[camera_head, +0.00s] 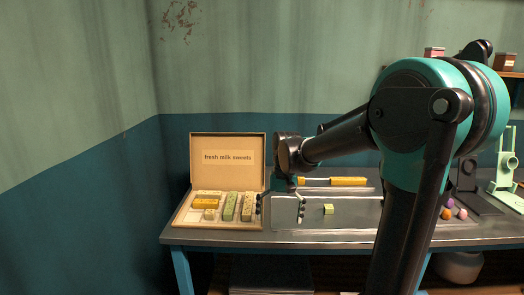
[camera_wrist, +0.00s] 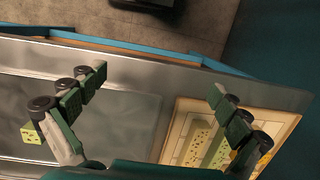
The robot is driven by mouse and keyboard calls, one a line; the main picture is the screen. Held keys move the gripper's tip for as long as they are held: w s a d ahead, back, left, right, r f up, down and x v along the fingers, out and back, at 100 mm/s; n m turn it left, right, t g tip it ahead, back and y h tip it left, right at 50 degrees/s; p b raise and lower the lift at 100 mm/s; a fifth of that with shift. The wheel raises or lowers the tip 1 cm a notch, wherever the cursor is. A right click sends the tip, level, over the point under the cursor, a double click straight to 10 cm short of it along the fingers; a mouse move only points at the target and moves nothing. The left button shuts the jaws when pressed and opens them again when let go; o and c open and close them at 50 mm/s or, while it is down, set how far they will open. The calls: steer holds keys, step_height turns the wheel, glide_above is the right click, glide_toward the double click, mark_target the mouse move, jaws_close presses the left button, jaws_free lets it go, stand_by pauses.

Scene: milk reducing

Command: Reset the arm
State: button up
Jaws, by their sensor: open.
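My gripper (camera_head: 281,207) is open and empty. It hangs above the table, between the open sweets box and a small green cube. In the wrist view my gripper's two fingers (camera_wrist: 160,95) stand wide apart with bare metal tabletop between them. My arm reaches in from the right in the head view.
The open box (camera_head: 181,216) labelled "fresh milk sweets" holds several yellow, pale and green bars. Small colored balls (camera_head: 449,203) and a pale green stand (camera_head: 506,165) are at the right.

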steer(key=s+d+f+t, duration=0.6)
steer(key=s+d+f, duration=0.6)
steer(key=d, duration=0.1)
steer(key=shift+s+d+f+h, duration=0.25)
steer(key=shift+s+f+h, duration=0.05)
steer(key=shift+f+h, duration=0.1)
